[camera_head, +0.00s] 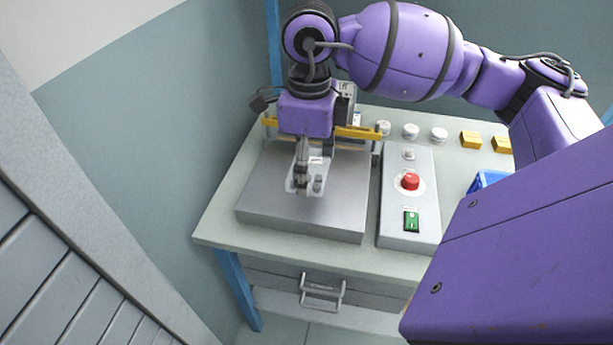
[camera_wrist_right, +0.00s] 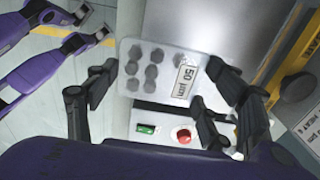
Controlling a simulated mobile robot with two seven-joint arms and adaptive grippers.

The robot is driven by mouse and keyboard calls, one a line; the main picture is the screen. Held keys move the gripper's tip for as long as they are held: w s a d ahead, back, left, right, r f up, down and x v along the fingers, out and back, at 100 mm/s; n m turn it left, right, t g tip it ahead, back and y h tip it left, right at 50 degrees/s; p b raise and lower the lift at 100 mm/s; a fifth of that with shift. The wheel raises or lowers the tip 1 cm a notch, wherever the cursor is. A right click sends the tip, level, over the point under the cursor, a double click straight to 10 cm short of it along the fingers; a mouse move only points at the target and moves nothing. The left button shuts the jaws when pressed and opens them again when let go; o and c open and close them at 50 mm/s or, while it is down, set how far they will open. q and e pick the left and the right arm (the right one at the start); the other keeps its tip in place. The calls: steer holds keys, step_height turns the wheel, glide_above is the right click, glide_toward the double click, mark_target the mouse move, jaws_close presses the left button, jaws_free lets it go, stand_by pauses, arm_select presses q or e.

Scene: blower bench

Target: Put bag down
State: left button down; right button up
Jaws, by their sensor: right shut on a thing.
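A clear bag (camera_head: 317,168) with several dark hexagonal pieces and a white "50 µm" label shows at the grey plate (camera_head: 265,195) of the bench machine. It also shows in the right wrist view (camera_wrist_right: 150,85). My right gripper (camera_head: 302,182) points down over the plate and is shut on the bag. In the right wrist view its dark fingers (camera_wrist_right: 160,80) are on either side of the bag. I cannot tell whether the bag touches the plate. My left gripper is not in view.
A control box (camera_head: 395,205) with a red button (camera_head: 410,181) and a green switch (camera_head: 411,221) stands right of the plate. A yellow bar (camera_head: 357,132) crosses behind the gripper. White round items (camera_head: 410,131), yellow blocks (camera_head: 471,139) and a blue bin (camera_head: 487,180) are farther right.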

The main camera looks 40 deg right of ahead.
steer(key=w+f, duration=0.1)
steer(key=w+d+f, duration=0.1)
steer(key=f, duration=0.1)
steer(key=w+d+f, duration=0.1)
steer(key=shift+w+f, duration=0.15)
steer(key=shift+f, duration=0.05)
steer(key=shift+w+d+f, duration=0.35)
steer(key=shift+w+f, duration=0.2)
steer(key=shift+f, duration=0.1)
step_height(320, 180, down, 4)
steer(key=shift+w+d+r, duration=0.1)
steer(key=shift+w+r, duration=0.05)
steer(key=shift+r, duration=0.1)
steer(key=shift+f, duration=0.1)
steer(key=shift+f, duration=0.15)
steer(key=o, duration=1.3)
